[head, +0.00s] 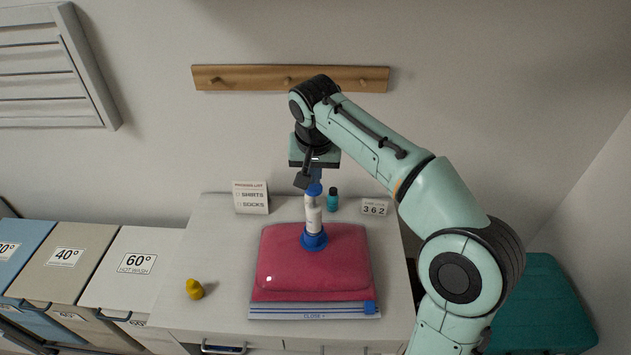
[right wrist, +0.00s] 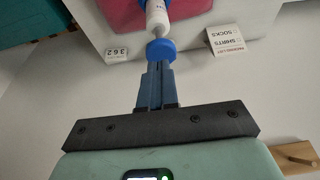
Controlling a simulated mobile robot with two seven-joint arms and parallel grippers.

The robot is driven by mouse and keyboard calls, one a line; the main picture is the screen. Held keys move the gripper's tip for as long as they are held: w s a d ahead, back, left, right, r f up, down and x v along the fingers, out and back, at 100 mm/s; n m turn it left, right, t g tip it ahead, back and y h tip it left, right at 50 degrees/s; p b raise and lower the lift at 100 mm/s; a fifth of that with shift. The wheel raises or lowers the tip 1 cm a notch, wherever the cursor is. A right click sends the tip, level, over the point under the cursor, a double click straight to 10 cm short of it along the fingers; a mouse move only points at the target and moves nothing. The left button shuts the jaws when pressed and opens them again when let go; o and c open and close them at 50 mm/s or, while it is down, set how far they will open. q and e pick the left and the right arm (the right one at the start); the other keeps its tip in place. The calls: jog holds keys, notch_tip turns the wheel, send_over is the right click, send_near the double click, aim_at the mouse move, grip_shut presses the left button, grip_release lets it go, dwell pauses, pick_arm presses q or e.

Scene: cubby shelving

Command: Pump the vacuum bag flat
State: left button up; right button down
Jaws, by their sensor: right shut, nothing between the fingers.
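The vacuum bag (head: 290,268) is red and puffed up, lying on the white cabinet top. Its blue zip edge faces the front, with a blue slider at the right end. A white pump (head: 313,215) with a blue base and blue top knob stands upright on the bag; the wrist view shows its knob (right wrist: 160,50) too. My right gripper (head: 311,180) points down right over the knob. In the right wrist view the shut fingers (right wrist: 155,70) end at the knob, with nothing between them. Whether they touch the knob I cannot tell. My left gripper is not in view.
A teal bottle (head: 332,203), a packing list card (head: 251,198) and a "362" counter (head: 374,207) stand behind the bag. A yellow object (head: 195,289) lies at left. Laundry bins (head: 130,268) stand left, a teal box (head: 545,300) right. A peg rail (head: 250,78) is on the wall.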

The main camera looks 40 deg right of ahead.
jog(key=v, duration=0.8)
jog(key=shift+d, duration=0.1)
dwell(1.3)
